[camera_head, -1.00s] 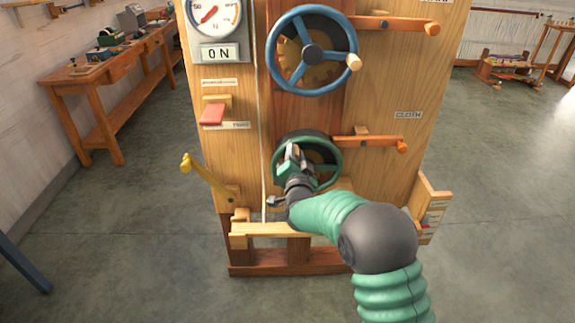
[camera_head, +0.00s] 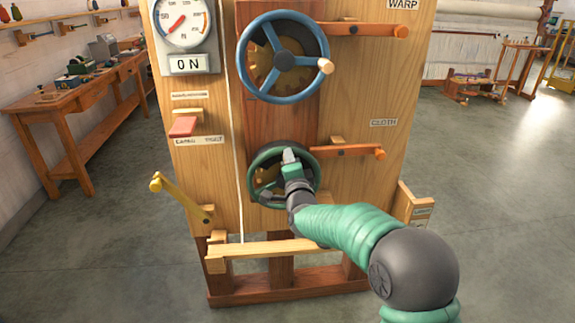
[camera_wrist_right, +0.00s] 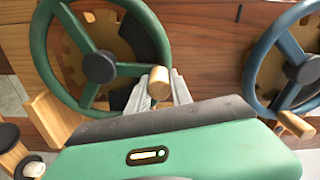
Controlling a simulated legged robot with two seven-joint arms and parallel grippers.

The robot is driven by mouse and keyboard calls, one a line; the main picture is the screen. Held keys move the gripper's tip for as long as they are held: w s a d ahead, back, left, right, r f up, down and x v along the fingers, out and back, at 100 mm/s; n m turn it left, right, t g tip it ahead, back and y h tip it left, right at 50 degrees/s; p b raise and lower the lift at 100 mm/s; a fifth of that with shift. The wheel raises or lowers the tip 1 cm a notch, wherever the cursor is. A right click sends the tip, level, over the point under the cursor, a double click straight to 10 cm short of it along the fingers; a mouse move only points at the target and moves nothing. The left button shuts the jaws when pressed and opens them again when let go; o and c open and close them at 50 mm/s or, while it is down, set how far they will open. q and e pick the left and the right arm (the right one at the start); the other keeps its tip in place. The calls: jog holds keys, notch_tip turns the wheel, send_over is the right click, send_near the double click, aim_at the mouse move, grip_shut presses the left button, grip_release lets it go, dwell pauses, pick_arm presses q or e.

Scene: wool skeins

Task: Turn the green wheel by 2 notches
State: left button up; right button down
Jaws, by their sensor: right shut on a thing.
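The green wheel (camera_head: 251,181) is the lower of two wheels on the wooden machine front. My right gripper (camera_head: 289,158) is at its upper part, just right of the hub, and covers some of the rim and spokes. In the right wrist view the green wheel (camera_wrist_right: 40,48) has a dark hub and a short wooden handle (camera_wrist_right: 159,82). My right gripper (camera_wrist_right: 160,92) is shut on this handle, with one pale finger on each side. The head view hides the handle behind the gripper. My left gripper is not in view.
The blue wheel (camera_head: 243,62) with its own handle is just above. An orange lever (camera_head: 348,151) by the CLOTH label is close to the right of the green wheel. A yellow lever (camera_head: 180,197) is at lower left. A wooden bar (camera_head: 262,249) runs below. A gauge (camera_head: 182,22) reads above an ON sign.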

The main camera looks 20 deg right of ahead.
jog(key=shift+d+f, duration=0.1)
jog(key=c, duration=1.1)
grip_release()
jog(key=shift+c, duration=0.2)
jog(key=shift+s, duration=0.1)
jog(key=p+v, duration=0.1)
jog(key=v, duration=1.5)
jog(key=shift+s, duration=0.3)
